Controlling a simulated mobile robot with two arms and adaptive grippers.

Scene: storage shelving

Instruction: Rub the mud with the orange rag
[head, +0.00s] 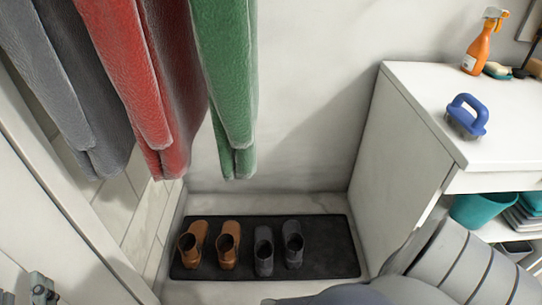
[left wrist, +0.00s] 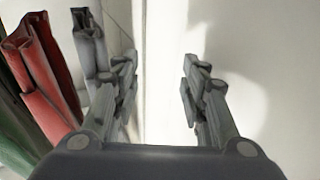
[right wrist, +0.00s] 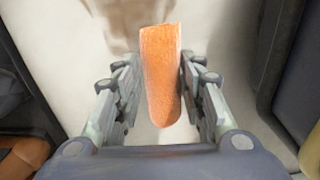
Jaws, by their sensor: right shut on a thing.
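The orange rag (right wrist: 162,75) is between the fingers of my right gripper (right wrist: 155,85) in the right wrist view, and the gripper is shut on it. A brown, mud-like smear (right wrist: 122,18) shows on the pale surface at the top of that view, just past the rag's far end. Whether the rag touches the surface is unclear. The head view shows neither rag nor smear. My left gripper (left wrist: 160,78) is open and empty in front of a white surface in the left wrist view. Part of it shows at the lower left of the head view (head: 42,289).
Grey, red (head: 125,70) and green (head: 224,80) towels hang at the upper left. A black mat (head: 330,250) holds brown and dark grey shoes. The white cabinet (head: 415,85) at right carries a blue-handled brush (head: 467,115) and orange spray bottle (head: 480,50).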

